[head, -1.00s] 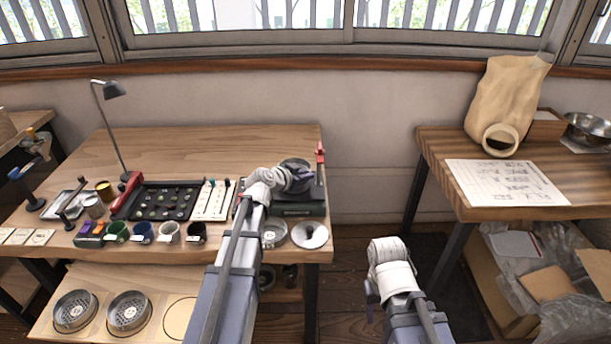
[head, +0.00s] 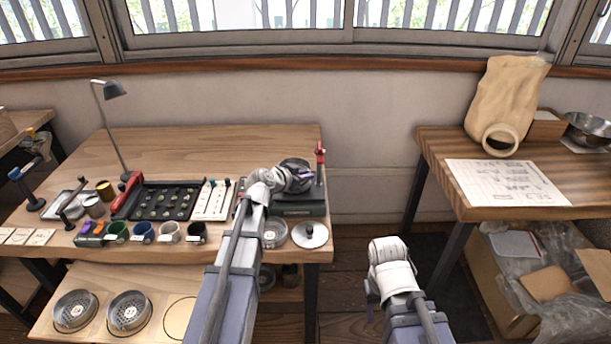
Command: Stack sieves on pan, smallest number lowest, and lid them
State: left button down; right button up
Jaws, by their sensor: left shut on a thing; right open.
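My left gripper (head: 303,182) is shut on a round grey metal sieve (head: 291,164) at the dark green-grey machine (head: 302,208) at the table's right end. My arm hides part of it; I cannot tell whether it rests on anything. Two sieves, a left one (head: 75,311) and a middle one (head: 129,312), lie on the low shelf beside an empty ring mark (head: 181,318). Their numbers are too small to read. A round metal dish (head: 272,233) and a flat lid with a dark knob (head: 310,236) lie at the table's front right. My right gripper (head: 371,289) is open, over the floor.
A red-topped post (head: 320,163) stands beside the machine. Cups (head: 170,233), a dark bean tray (head: 165,201) and a lamp (head: 112,90) fill the table's left and middle. The right table (head: 440,150) bears a paper sheet (head: 505,183) and a bag (head: 508,95). Floor lies between the tables.

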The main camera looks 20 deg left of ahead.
pick_arm(q)
jog(key=shift+f+b, duration=0.5)
jog(key=shift+f, duration=0.05)
dwell(0.4)
jog(key=c, duration=1.2)
grip_release()
jog(key=shift+o, duration=0.2)
jog(key=p+v, duration=0.5)
jog(key=v, duration=0.6)
